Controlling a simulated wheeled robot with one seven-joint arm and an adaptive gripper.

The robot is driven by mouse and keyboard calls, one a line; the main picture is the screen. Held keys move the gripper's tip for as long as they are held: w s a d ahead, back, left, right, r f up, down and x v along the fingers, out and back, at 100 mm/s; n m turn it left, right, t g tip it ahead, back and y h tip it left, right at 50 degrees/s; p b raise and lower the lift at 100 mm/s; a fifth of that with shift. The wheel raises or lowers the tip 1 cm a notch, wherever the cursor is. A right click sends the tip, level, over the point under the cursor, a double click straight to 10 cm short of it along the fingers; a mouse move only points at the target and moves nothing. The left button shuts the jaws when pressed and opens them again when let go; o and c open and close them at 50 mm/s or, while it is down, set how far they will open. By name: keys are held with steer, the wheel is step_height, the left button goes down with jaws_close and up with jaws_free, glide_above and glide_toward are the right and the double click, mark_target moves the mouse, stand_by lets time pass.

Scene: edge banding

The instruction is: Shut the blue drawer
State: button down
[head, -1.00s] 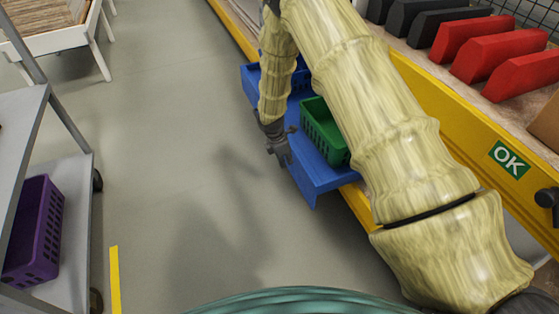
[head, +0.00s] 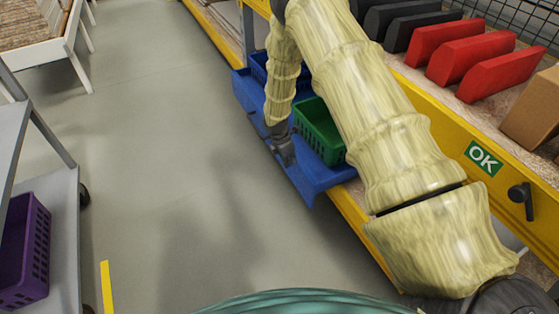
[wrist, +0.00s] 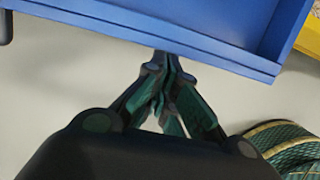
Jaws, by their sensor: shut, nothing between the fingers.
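The blue drawer (head: 311,181) sticks out from under the yellow-edged workbench in the head view, with a green basket (head: 320,133) and a blue basket (head: 260,67) in it. My gripper (head: 287,160) is shut and empty at the drawer's outer front side. In the wrist view, the tips of my gripper (wrist: 168,62) are at the lower edge of the drawer's blue front wall (wrist: 150,35), touching it or very close. My arm hides part of the drawer and its back.
The yellow workbench (head: 440,115) carries red blocks (head: 478,52), dark blocks and a cardboard box (head: 535,108). A grey cart (head: 62,215) with a purple basket (head: 22,250) stands at left. The floor between is clear.

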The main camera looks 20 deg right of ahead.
steer(key=p, duration=0.3)
glide_above(312, 161)
steer(key=shift+w+a, duration=0.15)
steer(key=shift+a, duration=0.05)
steer(key=shift+d+r, duration=0.1)
steer(key=shift+d, duration=0.05)
